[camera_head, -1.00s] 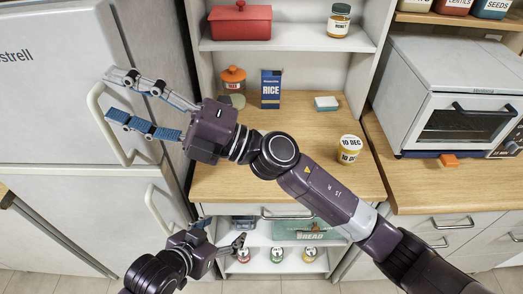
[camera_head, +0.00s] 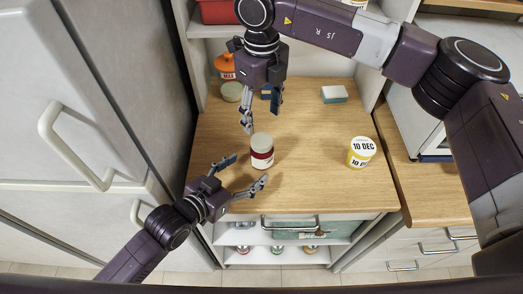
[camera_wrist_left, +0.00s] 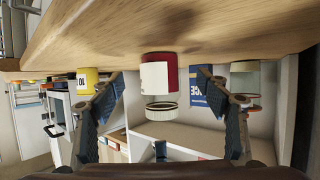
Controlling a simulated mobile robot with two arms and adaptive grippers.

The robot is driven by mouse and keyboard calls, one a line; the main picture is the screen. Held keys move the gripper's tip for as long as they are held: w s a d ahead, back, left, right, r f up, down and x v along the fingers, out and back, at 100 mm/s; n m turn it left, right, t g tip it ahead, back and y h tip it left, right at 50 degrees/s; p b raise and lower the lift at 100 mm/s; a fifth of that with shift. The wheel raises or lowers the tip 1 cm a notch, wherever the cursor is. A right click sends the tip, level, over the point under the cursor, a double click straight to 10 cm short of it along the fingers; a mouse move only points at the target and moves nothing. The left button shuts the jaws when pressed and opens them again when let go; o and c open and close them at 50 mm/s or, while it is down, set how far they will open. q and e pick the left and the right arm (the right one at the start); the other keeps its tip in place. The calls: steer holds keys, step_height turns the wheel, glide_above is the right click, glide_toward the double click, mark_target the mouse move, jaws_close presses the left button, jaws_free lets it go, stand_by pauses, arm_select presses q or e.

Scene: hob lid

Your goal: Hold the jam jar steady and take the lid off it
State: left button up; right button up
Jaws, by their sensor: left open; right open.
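The jam jar (camera_head: 262,157) stands upright on the wooden counter, with a red and white label and a pale lid (camera_head: 262,141) on top. It also shows upside down in the left wrist view (camera_wrist_left: 154,76), between the fingers and beyond them. My left gripper (camera_head: 246,174) is open at the jar's front left, its fingers pointing toward the jar without closing on it. My right gripper (camera_head: 261,122) is open just behind and above the lid, fingers pointing down. Whether its fingertips touch the lid cannot be told. Both grippers are empty.
A yellow jar marked 10 DEC (camera_head: 361,152) stands to the right on the counter (camera_head: 315,180). A sponge (camera_head: 334,94), an orange-lidded container (camera_head: 224,66) and a pale green-grey jar (camera_head: 231,92) are at the back. The fridge (camera_head: 85,100) borders the left.

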mark_target(254, 164)
arm_select(q)
steer(key=x, duration=0.6)
steer(key=shift+w+d, duration=0.1)
